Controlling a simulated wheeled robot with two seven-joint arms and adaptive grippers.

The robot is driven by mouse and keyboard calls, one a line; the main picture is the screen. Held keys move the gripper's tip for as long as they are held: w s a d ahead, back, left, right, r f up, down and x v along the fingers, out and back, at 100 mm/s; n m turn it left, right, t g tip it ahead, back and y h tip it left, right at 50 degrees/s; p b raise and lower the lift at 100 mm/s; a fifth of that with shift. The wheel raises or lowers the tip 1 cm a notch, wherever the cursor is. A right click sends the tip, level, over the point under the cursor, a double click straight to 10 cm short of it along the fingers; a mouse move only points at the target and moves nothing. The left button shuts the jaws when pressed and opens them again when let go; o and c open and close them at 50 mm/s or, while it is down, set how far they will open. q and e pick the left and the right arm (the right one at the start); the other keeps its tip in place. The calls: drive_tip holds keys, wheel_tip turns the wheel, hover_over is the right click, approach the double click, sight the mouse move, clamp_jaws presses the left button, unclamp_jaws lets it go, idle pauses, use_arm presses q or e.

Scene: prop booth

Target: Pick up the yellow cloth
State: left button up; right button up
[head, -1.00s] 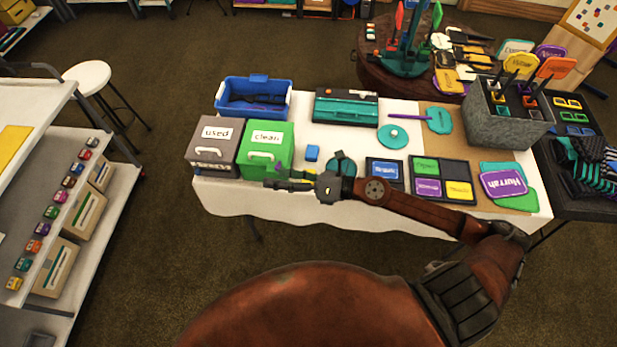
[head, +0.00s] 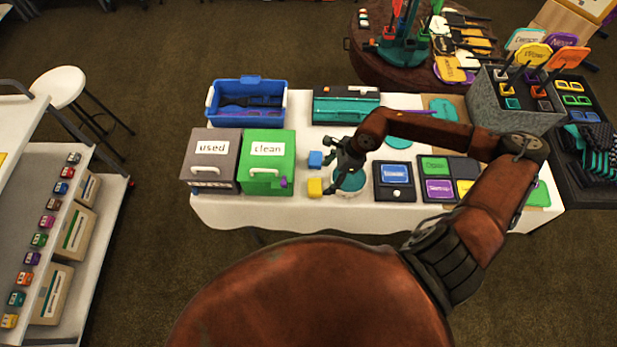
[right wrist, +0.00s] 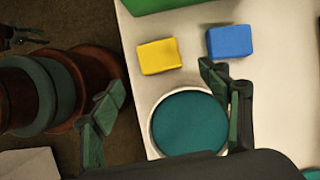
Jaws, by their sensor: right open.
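The yellow cloth (head: 315,187) is a small folded block on the white table, in front of a similar blue cloth (head: 315,159). In the right wrist view the yellow cloth (right wrist: 159,56) lies left of the blue cloth (right wrist: 229,41), just beyond a round teal-topped dish (right wrist: 188,122). My right gripper (head: 333,168) is open and empty, over the dish and just right of the yellow cloth. Its spread fingers also show in the right wrist view (right wrist: 165,88). A dark part at that view's upper left edge looks like my left gripper (right wrist: 20,37); its jaws are unclear.
The green "clean" box (head: 267,180) and grey "used" box (head: 210,178) stand left of the cloths. A blue bin (head: 246,119) and teal case (head: 346,116) are behind. A dark tray with a blue label (head: 394,190) lies right of the dish.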

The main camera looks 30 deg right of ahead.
sight(316, 186)
drive_tip(key=x, duration=0.5)
drive_tip(key=shift+w+a+r, duration=0.2)
drive_tip(key=shift+a, duration=0.15)
drive_tip(key=shift+x, duration=1.1)
drive_tip(key=shift+f, duration=0.25)
drive_tip(key=shift+c, duration=0.3)
drive_tip(key=c, duration=1.1)
use_arm(q)
drive_tip(key=s, duration=0.3)
drive_tip(key=shift+s+f, duration=0.25)
drive_tip(key=shift+s, duration=0.05)
use_arm(e)
drive_tip(key=shift+o, duration=0.2)
use_arm(q)
drive_tip(key=shift+w, duration=0.2)
use_arm(e)
drive_tip(key=shift+r, duration=0.1)
